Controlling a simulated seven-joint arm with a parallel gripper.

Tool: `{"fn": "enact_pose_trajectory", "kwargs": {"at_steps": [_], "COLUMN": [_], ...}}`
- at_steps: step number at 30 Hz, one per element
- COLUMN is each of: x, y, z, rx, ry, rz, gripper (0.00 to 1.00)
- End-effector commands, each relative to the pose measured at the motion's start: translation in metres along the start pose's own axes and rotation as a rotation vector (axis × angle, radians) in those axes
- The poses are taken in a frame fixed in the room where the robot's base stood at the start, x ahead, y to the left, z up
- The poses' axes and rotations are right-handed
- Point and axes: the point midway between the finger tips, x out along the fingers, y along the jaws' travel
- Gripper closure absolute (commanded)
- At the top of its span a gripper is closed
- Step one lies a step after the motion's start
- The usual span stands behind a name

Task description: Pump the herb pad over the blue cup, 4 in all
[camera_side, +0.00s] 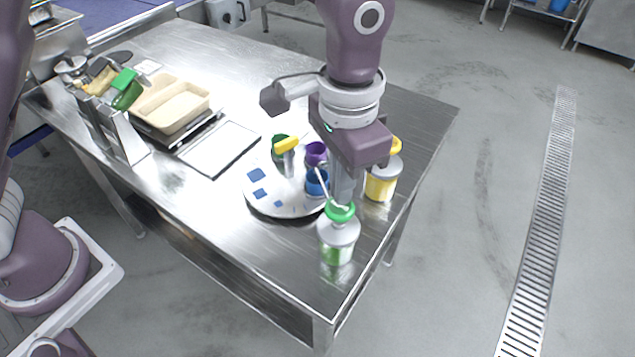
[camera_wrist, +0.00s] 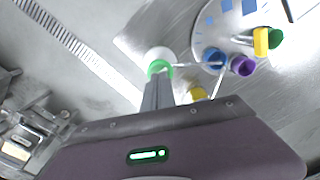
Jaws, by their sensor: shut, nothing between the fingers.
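The green herb pad (camera_side: 340,212) tops a clear dispenser (camera_side: 338,240) with green contents, near the table's front right corner. Its thin spout reaches over the blue cup (camera_side: 316,186), which stands on the round white turntable's right edge. In the wrist view the pad (camera_wrist: 159,67) is just past my fingertips, and the spout ends by the blue cup (camera_wrist: 212,57). My gripper (camera_side: 342,201) is shut and empty, pointing down over the pad. I cannot tell whether the fingertips touch it. My fingers (camera_wrist: 157,82) hide part of the pad.
The turntable (camera_side: 262,206) also holds a purple cup (camera_side: 316,153) and a green cup (camera_side: 278,142) with a yellow-handled tool (camera_side: 287,145). A yellow dispenser (camera_side: 381,186) stands behind my gripper. Beige trays (camera_side: 172,108), a dark-edged plate (camera_side: 217,147) and a metal rack (camera_side: 118,130) are left.

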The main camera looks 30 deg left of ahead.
Motion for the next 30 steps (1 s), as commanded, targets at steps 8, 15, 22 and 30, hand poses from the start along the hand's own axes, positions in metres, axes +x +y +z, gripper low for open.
{"fn": "enact_pose_trajectory", "kwargs": {"at_steps": [8,15,22,30], "x": [0.010,0.018,0.027,0.030], "y": [0.000,0.000,0.000,0.000], "z": [0.000,0.000,0.000,0.001], "rx": [0.000,0.000,0.000,0.000], "ry": [-0.002,-0.001,-0.002,-0.003], "rz": [0.000,0.000,0.000,-0.001], "gripper": [1.00,1.00,1.00,1.00]}}
